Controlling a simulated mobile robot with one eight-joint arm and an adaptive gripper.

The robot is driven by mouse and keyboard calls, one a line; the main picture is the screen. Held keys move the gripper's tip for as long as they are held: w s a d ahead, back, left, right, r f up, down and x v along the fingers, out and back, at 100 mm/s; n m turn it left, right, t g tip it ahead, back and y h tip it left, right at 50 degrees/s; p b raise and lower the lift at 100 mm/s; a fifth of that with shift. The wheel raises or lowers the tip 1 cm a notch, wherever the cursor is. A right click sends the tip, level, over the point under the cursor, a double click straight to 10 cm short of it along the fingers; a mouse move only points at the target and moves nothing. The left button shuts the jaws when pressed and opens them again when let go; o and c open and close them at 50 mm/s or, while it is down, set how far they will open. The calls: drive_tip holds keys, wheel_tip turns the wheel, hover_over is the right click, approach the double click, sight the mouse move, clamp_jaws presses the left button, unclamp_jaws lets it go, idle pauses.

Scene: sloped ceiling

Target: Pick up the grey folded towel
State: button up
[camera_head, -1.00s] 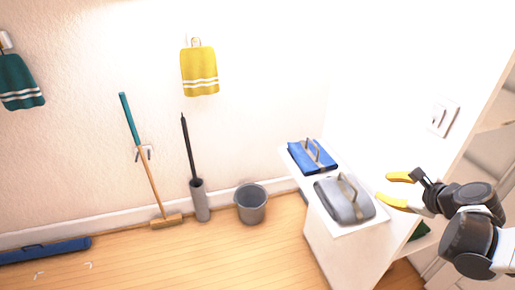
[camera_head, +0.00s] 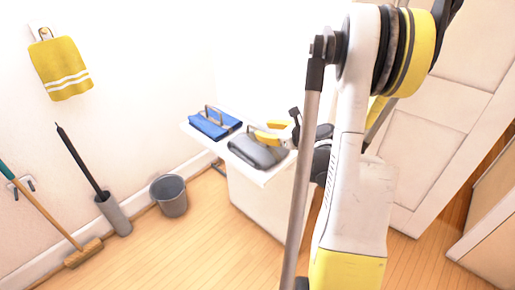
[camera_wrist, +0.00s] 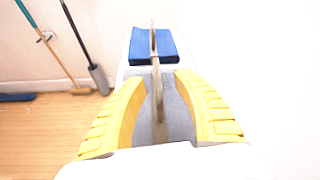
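The grey folded towel (camera_head: 254,153) lies on the white cabinet top (camera_head: 272,177), with a thin upright metal loop over it. In the wrist view, the grey towel (camera_wrist: 179,118) shows between my yellow fingers, and the loop runs up the middle. My gripper (camera_head: 271,131) is at the towel's far right side in the head view. In the wrist view, my gripper (camera_wrist: 158,78) is open, its fingers apart on either side of the loop. I cannot tell whether the fingers touch the towel. My arm covers the cabinet's right part in the head view.
A blue folded towel (camera_head: 212,126) with a similar loop lies just beyond the grey one. A grey bucket (camera_head: 169,196), a broom (camera_head: 84,252) and a grey holder with a dark rod (camera_head: 114,214) stand by the wall. A yellow towel (camera_head: 62,70) hangs above. Open floor lies in front.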

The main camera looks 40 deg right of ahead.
drive_tip(key=x, duration=0.2)
drive_tip(key=b+x, duration=0.1)
drive_tip(key=x, duration=0.1)
drive_tip(key=shift+s+a+f, duration=0.1)
drive_tip(key=shift+a+f, duration=0.05)
drive_tip(key=shift+a, duration=0.05)
clamp_jaws()
